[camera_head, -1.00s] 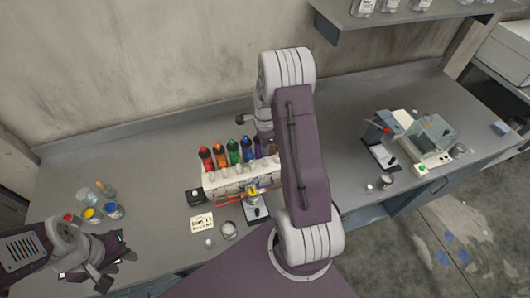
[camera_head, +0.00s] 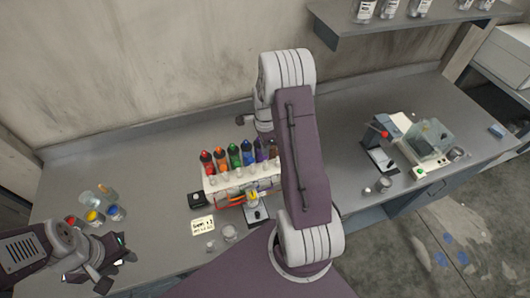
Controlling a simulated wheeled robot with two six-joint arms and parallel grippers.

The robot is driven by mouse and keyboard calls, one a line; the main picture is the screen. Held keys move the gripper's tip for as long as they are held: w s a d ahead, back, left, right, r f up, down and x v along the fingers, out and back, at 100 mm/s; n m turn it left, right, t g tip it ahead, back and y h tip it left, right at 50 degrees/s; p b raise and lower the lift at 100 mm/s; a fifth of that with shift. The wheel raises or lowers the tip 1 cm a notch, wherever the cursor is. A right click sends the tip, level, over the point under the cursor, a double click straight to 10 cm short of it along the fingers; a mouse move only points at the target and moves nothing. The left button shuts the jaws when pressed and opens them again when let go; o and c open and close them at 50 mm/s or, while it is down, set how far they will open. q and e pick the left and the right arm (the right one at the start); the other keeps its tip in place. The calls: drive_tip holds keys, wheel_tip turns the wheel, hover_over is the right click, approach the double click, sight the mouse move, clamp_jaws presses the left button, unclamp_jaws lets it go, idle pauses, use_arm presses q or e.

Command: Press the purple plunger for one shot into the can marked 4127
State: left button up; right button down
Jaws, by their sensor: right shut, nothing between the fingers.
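A row of colored plungers tops the white dispenser rack (camera_head: 212,187). The purple plunger (camera_head: 259,152) is second from the right in view, beside the blue and brown ones. My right arm crosses in front of the rack's right end. My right gripper (camera_head: 266,134) shows only in part behind that arm, above the purple plunger and apart from it; its fingertips are mostly hidden. A small can (camera_head: 253,202) stands at the rack's front on a dark base; I cannot read a 4127 mark. My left gripper (camera_head: 116,262) is open and empty at the lower left.
A note card (camera_head: 203,226) and small pots (camera_head: 229,233) lie before the rack. Open paint cups (camera_head: 92,215) stand near my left gripper. A machine with a clear cover (camera_head: 428,140) stands at right. A shelf with jars (camera_head: 400,18) hangs above. The bench back is clear.

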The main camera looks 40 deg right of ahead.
drive_tip(key=shift+r, duration=0.1)
idle(0.3)
wheel_tip(320, 180, up, 5)
drive_tip(key=p, duration=0.4)
drive_tip(key=shift+r, duration=0.1)
idle(0.3)
